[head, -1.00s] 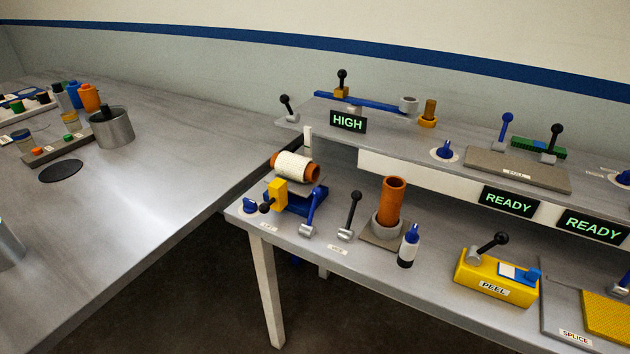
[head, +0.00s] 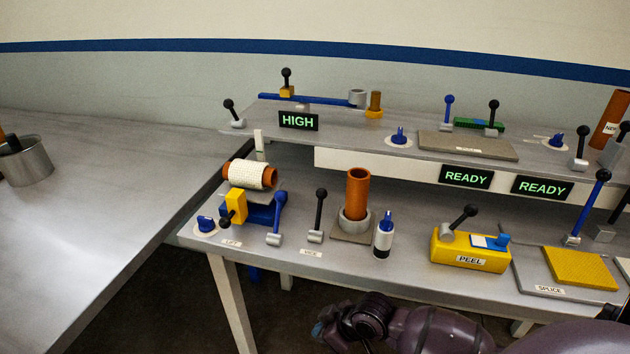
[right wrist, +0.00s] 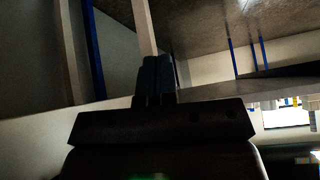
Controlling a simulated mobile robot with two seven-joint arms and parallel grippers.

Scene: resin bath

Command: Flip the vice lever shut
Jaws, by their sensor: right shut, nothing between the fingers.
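The vice lever (head: 318,217) has a black knob on a dark stem and a grey pivot. It stands nearly upright at the front of the bench, behind a small label that seems to read VICE (head: 311,253). An orange tube (head: 357,192) stands upright in a grey ring (head: 354,221) just right of it. My right gripper (head: 318,330) is low in front of the bench edge, below the lever and apart from it. Its fingers (right wrist: 154,75) are together and empty in the right wrist view. My left gripper is out of view.
Left of the lever stand a blue lever (head: 279,217) and a wound spool (head: 250,175). A dropper bottle (head: 384,236) and the yellow PEEL block (head: 470,250) stand to the right. A raised shelf (head: 350,135) runs behind. Bench legs (head: 232,300) stand below.

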